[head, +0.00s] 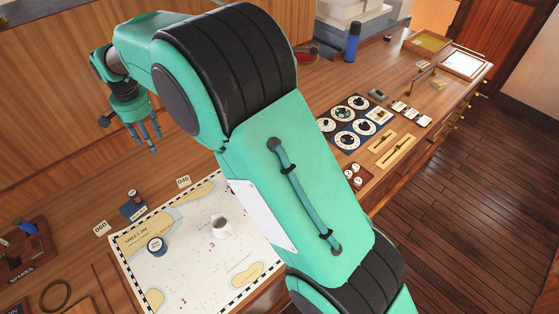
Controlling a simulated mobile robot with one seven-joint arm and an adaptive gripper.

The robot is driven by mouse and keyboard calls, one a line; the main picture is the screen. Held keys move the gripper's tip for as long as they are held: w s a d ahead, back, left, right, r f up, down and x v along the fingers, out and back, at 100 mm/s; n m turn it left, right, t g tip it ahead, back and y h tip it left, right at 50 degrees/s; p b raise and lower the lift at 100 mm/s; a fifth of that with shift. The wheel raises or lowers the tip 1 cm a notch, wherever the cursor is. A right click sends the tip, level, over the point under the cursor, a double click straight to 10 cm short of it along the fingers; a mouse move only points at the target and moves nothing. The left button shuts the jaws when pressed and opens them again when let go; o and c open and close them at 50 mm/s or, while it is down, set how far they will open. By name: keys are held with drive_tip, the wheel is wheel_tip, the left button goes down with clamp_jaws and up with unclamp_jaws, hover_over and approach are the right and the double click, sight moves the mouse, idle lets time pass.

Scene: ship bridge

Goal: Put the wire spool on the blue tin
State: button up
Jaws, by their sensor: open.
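A round blue tin (156,246) with a pale labelled top stands on the sea chart. A small dark and reddish-brown piece (136,194), which looks like the wire spool, stands at the back of a dark blue labelled square (133,211) beyond the chart's upper left edge. It is too small to make out fully. My gripper (148,142) is open and points down at the upper left, above the wooden desk. It looks empty and is apart from both the spool and the tin.
A white mug (221,228) stands on the chart (196,278) right of the tin. Tags 060 (100,227) and 040 (183,181) lie nearby. A rack (25,245) is at far left. A dial panel (355,122) and blue bottle (352,42) are right of my arm, which hides the middle.

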drive_tip(key=d+r+t, duration=0.1)
drive_tip(key=d+r, duration=0.5)
drive_tip(key=d, duration=0.4)
drive_tip(key=d+r, duration=0.6)
drive_tip(key=d, duration=0.5)
drive_tip(key=d+r+t, duration=0.1)
drive_tip(key=d+r, duration=0.5)
drive_tip(key=d, duration=0.4)
drive_tip(key=s+d+r, duration=0.2)
drive_tip(key=s+d, duration=0.2)
drive_tip(key=d, duration=0.4)
drive_tip(key=s+d+r+t, duration=0.1)
drive_tip(key=s+d, duration=0.4)
drive_tip(key=d, duration=0.3)
drive_tip(key=s+d+r, duration=0.2)
drive_tip(key=s+d, duration=0.2)
drive_tip(key=d, duration=0.4)
drive_tip(key=s+d+f+t, duration=0.1)
drive_tip(key=s+d+f, duration=0.1)
drive_tip(key=s+d, duration=0.3)
drive_tip(key=s+d+f+t, duration=0.1)
drive_tip(key=s+d+f, duration=0.2)
drive_tip(key=s+d, duration=0.3)
drive_tip(key=s, duration=0.3)
drive_tip(key=shift+s+f+m+h, duration=0.25)
drive_tip(key=shift+s+m+h, duration=0.05)
drive_tip(key=shift+s+m, duration=0.1)
